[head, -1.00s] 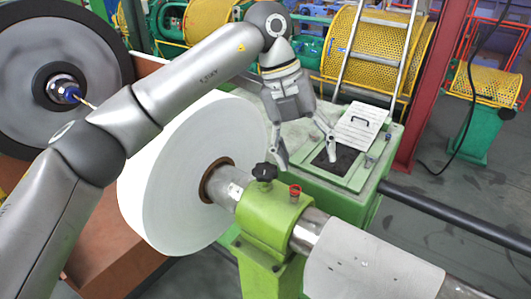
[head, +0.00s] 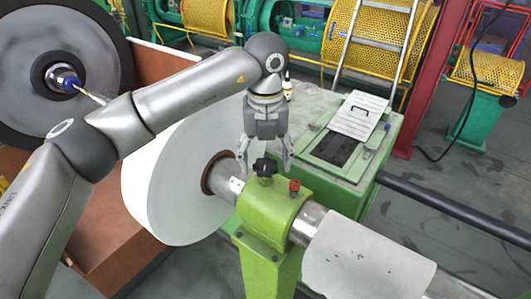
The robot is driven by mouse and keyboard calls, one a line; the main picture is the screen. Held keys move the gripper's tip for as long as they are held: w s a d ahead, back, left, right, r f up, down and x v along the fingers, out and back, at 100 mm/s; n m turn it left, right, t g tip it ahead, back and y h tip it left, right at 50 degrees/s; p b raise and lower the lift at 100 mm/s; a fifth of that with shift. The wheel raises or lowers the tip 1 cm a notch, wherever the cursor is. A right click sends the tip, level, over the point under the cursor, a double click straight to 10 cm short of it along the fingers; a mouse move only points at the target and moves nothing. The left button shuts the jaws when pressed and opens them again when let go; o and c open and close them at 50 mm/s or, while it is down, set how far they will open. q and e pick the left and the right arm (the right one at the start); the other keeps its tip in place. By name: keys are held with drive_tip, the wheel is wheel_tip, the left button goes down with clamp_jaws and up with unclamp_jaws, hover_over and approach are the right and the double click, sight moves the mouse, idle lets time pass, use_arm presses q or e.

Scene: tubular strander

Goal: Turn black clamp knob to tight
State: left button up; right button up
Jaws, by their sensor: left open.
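The black clamp knob (head: 265,168) stands on top of the green clamp block (head: 272,212), which sits around the metal shaft. My left gripper (head: 264,168) points down with its fingers open. In the picture its fingertips lie on either side of the knob, close to its height. Whether they touch the knob I cannot tell. My right gripper is not in view.
A small red knob (head: 294,187) stands on the same block, right of the black one. A large white roll (head: 165,190) is on the shaft at left. A green machine box (head: 345,170) with a lid plate stands behind. A dark bar (head: 440,205) runs right.

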use_arm(q)
drive_tip(key=shift+f, duration=0.35)
